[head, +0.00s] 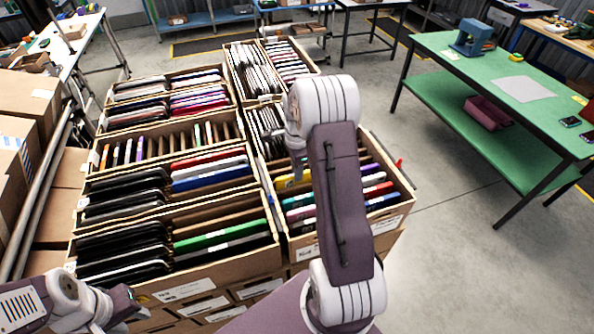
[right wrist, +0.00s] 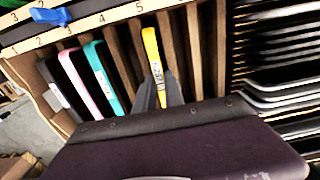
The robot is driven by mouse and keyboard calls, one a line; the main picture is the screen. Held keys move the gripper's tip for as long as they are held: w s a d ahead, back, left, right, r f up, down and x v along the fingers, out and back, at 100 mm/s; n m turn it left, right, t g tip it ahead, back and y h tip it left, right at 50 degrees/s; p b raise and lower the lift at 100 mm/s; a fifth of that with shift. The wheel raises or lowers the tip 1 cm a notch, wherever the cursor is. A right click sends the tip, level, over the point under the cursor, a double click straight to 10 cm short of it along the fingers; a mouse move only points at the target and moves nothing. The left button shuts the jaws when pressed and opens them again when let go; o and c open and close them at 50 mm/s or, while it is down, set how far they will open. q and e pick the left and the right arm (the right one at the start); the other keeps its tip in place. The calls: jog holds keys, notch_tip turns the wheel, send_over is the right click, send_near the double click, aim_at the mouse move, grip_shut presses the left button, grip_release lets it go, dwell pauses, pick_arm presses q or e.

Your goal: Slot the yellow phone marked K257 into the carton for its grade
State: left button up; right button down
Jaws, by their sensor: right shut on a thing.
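The yellow phone (right wrist: 152,55) stands on edge between the fingers of my right gripper (right wrist: 160,95) in the right wrist view. The gripper is shut on it. A pale label on its edge seems to read K257. The phone is at a divided carton (right wrist: 186,50), near the number 5; how deep it sits is hidden. Black, pink and teal phones (right wrist: 105,77) stand in slots to its left. In the head view my right arm hides most of this gripper; a bit of yellow (head: 288,182) shows beside the arm. My left gripper (head: 122,306) is low at the left, its jaws unclear.
Several tilted cartons of phones (head: 205,212) fill the left and middle of the head view. A stack of dark devices (right wrist: 282,90) is close at right in the wrist view. A green table (head: 470,60) stands at the right, with open floor before it.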

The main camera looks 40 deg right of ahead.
jog(key=shift+f, duration=0.25)
dwell(0.5)
dwell(0.3)
jog(key=c, duration=1.3)
grip_release()
jog(key=shift+c, duration=0.2)
notch_tip(320, 180, up, 9)
jog(key=shift+r+b, duration=0.1)
jog(key=shift+b, duration=0.95)
